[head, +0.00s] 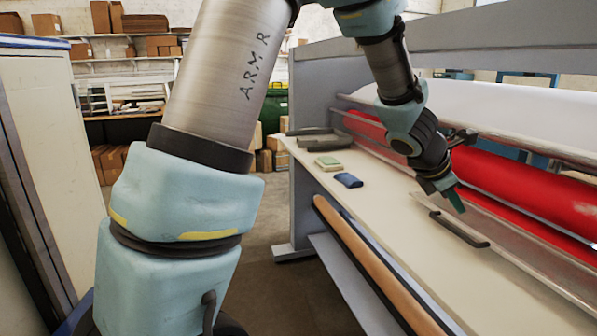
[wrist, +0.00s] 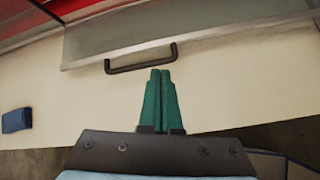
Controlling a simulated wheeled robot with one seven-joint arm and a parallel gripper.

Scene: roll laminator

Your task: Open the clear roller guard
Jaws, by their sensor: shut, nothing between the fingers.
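The clear roller guard (head: 515,235) is a long see-through panel lying low along the front of the red rollers. Its far edge reaches toward the rollers, and it also shows in the wrist view (wrist: 190,28). A dark bar handle (head: 459,230) is fixed along its near edge, and the handle spans the middle of the wrist view (wrist: 141,58). My gripper (head: 459,207) has green fingers, pressed together and empty. In the wrist view the fingertips (wrist: 160,72) sit just below the handle's right end in the picture; whether they touch it I cannot tell.
The pale feed table (head: 400,215) has free room in front of the guard. A blue folded cloth (head: 348,180) and a green-topped pad (head: 328,163) lie toward its far end. A tan roll (head: 365,260) runs below the table's front edge.

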